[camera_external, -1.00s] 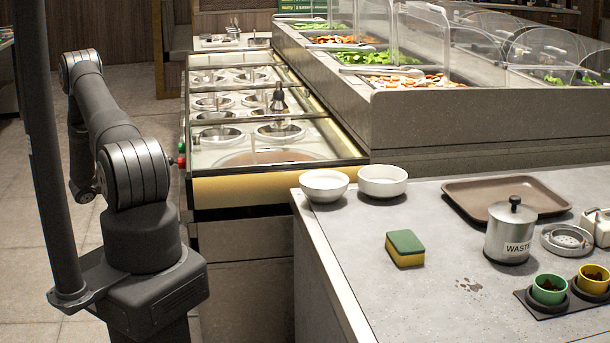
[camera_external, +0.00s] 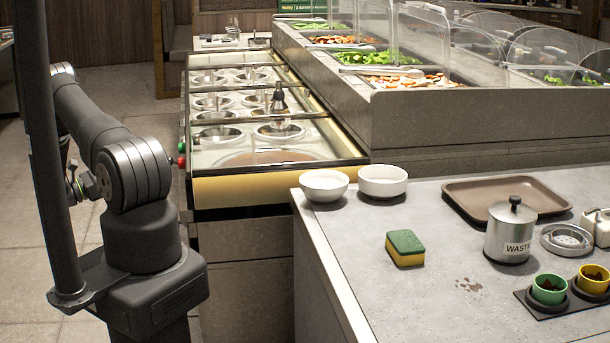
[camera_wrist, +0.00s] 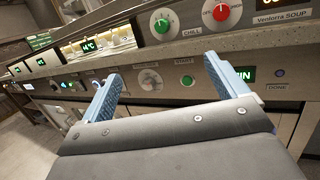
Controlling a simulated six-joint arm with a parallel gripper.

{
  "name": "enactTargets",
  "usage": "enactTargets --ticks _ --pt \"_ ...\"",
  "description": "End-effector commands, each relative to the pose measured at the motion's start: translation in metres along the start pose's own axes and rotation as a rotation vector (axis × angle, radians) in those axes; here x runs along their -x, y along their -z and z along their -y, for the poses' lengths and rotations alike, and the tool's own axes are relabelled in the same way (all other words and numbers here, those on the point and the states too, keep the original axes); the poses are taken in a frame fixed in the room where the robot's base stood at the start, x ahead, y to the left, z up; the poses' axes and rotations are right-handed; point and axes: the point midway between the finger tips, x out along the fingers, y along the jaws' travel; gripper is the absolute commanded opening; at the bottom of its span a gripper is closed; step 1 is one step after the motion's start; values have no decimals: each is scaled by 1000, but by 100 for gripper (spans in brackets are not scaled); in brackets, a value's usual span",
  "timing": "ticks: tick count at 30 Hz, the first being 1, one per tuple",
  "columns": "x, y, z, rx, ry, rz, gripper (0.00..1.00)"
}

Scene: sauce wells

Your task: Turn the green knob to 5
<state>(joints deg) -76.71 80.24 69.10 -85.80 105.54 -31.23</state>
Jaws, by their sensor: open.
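The green knob (camera_wrist: 163,26) sits on a round white dial above the word CHILL, high in the wrist view; in the external view it is a small spot (camera_external: 181,147) on the well counter's left side. Its pointer reading is too small to tell. My gripper (camera_wrist: 162,68) is open and empty in the wrist view, its two blue fingers spread wide and pointing at the panel below the dial. Its fingertips appear apart from the knob. In the external view my gripper is mostly hidden behind my arm.
A red knob (camera_wrist: 221,12) on a similar dial is right of the green one. More lit displays (camera_wrist: 88,45) lie to the left.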

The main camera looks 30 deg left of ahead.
Motion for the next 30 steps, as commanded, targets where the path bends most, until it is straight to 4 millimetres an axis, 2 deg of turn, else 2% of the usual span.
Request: enactTargets --ticks 1,6,11,22,26,30 --pt "0 0 0 0 0 0 80" --pt "0 0 0 5 0 0 50" --pt "-2 1 2 133 -8 4 50" --pt "-12 4 13 818 -39 36 50" --pt "-14 4 14 953 -43 44 50" --pt "-18 4 15 1004 -43 47 50"
